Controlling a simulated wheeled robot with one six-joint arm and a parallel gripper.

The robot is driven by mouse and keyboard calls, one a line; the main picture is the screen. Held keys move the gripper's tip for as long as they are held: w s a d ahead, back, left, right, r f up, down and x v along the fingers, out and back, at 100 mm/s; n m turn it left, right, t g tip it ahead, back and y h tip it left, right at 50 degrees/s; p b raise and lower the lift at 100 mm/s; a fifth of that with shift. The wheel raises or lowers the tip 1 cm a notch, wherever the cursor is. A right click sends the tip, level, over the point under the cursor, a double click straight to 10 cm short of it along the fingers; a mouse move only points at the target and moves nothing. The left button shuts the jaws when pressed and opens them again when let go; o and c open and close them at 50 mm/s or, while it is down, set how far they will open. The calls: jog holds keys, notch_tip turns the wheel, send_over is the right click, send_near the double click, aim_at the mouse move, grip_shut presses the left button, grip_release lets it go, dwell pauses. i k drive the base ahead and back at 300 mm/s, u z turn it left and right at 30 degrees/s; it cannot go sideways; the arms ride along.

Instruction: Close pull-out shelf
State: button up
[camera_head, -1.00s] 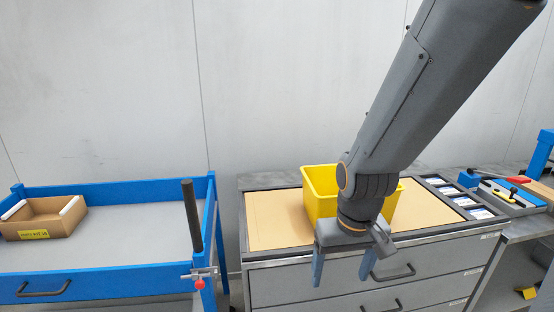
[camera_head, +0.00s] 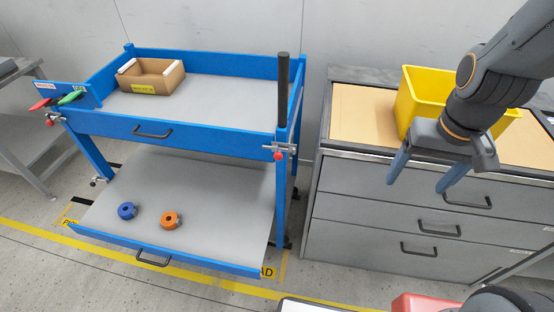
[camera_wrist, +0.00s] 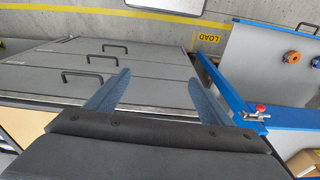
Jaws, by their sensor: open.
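The pull-out shelf (camera_head: 190,192) is the grey lower shelf of the blue cart (camera_head: 205,132). It sticks out toward the front, below the upper tray. A black handle (camera_head: 153,258) sits on its blue front edge. A blue ring (camera_head: 127,211) and an orange ring (camera_head: 171,220) lie on the shelf. In the wrist view part of the shelf (camera_wrist: 272,45) shows at the upper right. My gripper (camera_head: 420,178) is open and empty, in front of the grey drawer cabinet to the right of the cart, well apart from the shelf. Its fingers (camera_wrist: 155,100) also show in the wrist view.
The grey drawer cabinet (camera_head: 385,207) has a yellow bin (camera_head: 430,92) on top. A cardboard box (camera_head: 150,76) stands in the cart's upper tray. A dark upright post (camera_head: 283,90) rises at the cart's right corner. Floor in front of the cart is clear.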

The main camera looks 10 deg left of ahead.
aim_at(227, 212)
jog(key=u, duration=2.4)
jog(key=k, duration=1.25)
jog(key=u, duration=0.1)
jog(key=i, duration=0.75)
jog(key=u, duration=0.5)
